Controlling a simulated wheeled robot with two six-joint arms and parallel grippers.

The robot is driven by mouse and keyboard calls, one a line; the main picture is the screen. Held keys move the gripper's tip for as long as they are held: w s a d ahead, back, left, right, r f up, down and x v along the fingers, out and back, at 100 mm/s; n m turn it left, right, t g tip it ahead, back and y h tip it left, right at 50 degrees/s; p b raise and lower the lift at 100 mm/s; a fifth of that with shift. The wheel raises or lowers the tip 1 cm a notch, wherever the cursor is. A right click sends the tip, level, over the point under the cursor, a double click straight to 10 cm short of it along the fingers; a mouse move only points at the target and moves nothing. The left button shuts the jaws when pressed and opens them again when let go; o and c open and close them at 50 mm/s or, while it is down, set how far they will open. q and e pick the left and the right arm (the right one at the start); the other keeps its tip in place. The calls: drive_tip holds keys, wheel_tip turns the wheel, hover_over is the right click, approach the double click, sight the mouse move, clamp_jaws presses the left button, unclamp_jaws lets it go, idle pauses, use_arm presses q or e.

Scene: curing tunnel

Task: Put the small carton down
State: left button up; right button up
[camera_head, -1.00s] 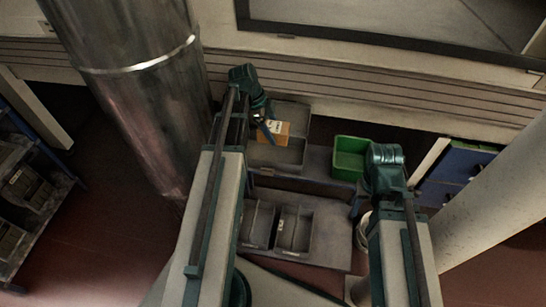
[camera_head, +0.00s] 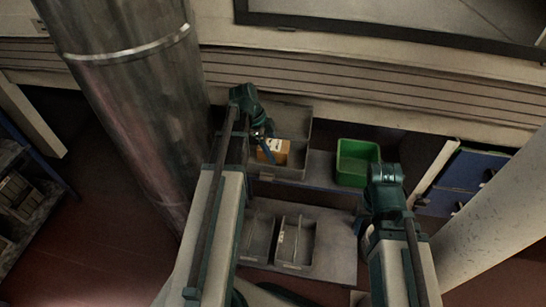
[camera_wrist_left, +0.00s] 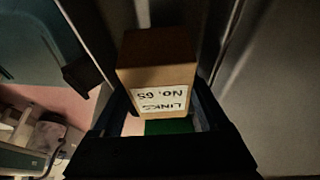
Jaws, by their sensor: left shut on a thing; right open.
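The small carton (camera_head: 273,151) is orange-brown with a white label. My left gripper (camera_head: 265,138) is shut on it, over the front part of the grey divided bin (camera_head: 298,172) on the shelf by the wall. I cannot tell if the carton touches the bin's floor. In the left wrist view the carton (camera_wrist_left: 155,72) sits between the dark fingers, its label reading "LINKS NO. 65" upside down. My right gripper (camera_head: 364,226) is open and empty, low at the right and partly hidden by its own arm.
A green bin (camera_head: 358,178) stands right of the grey bin. Two grey bins (camera_head: 276,242) sit on a lower surface in front. A large metal pipe (camera_head: 125,110) rises close to my left arm. A pale column (camera_head: 490,215) and blue drawers (camera_head: 465,172) are at the right.

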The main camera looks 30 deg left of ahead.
use_arm(q)
drive_tip(key=shift+f+b, duration=0.85)
drive_tip(key=shift+f, duration=0.5)
use_arm(e)
drive_tip(key=shift+f, duration=1.35)
use_arm(q)
drive_tip(key=shift+f, duration=0.15)
drive_tip(key=o, duration=1.4)
use_arm(e)
drive_tip(key=shift+f, duration=0.1)
